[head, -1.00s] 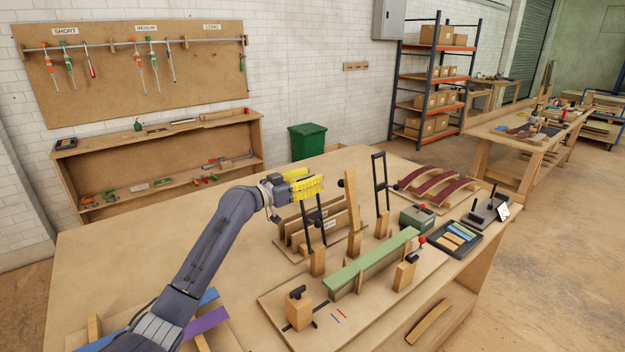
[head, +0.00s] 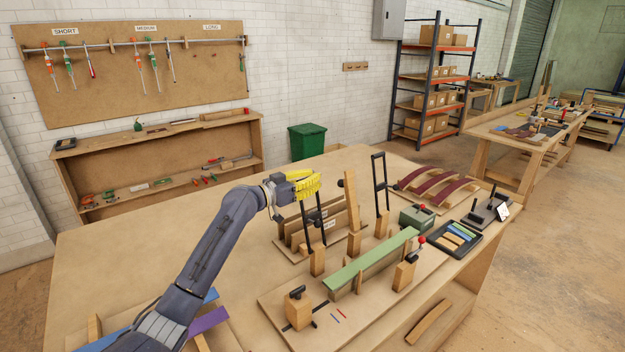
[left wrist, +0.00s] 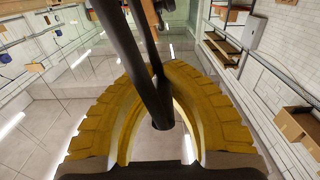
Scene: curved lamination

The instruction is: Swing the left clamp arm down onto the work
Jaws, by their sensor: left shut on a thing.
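The left clamp arm (head: 323,222) is a black frame standing upright on a wooden post (head: 317,262), behind the green strip. My left gripper (head: 308,185), with yellow fingers, is at the top of this arm and shut on it. In the left wrist view a black bar (left wrist: 135,60) passes between the yellow fingers (left wrist: 160,110). The work, a long green strip (head: 372,258), lies along a wooden form on the baseboard (head: 345,315). The right clamp arm (head: 380,182) also stands upright, on its own post. My right gripper is not in view.
A wooden rack with upright boards (head: 300,232) stands close behind the left post. A tall wooden piece (head: 351,200) rises between the clamp arms. Red-knobbed (head: 421,240) and black-topped (head: 298,293) blocks flank the strip. A green box (head: 416,219) and dark tray (head: 455,238) lie right.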

